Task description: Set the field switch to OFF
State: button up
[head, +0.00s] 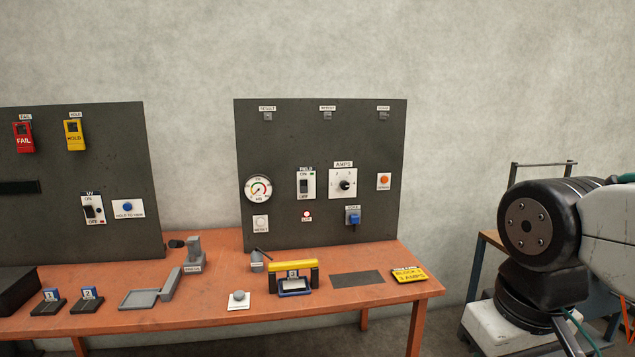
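The field switch (306,185) is on the right dark panel (260,130), between a round dial gauge and the amps knob. It has a white plate with a dark lever, ON marked at the top and OFF at the bottom. The lever is too small to tell its position for sure. A small greenish spot shows on the plate's upper right. Nothing touches the switch. My arm is at the far right, well away from the panel, and my gripper is outside the view.
The gauge (259,189), amps knob (345,184), orange button (384,181) and blue-fronted part (353,217) are near the switch. A UV switch (92,210) is on the left panel. The orange table (205,315) holds a yellow-topped fixture (293,265). Space before the panel's switches is clear.

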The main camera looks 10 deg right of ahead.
aim_at(304, 183)
jog(key=u, duration=0.4)
jog(key=i, duration=1.05)
jog(key=z, duration=0.4)
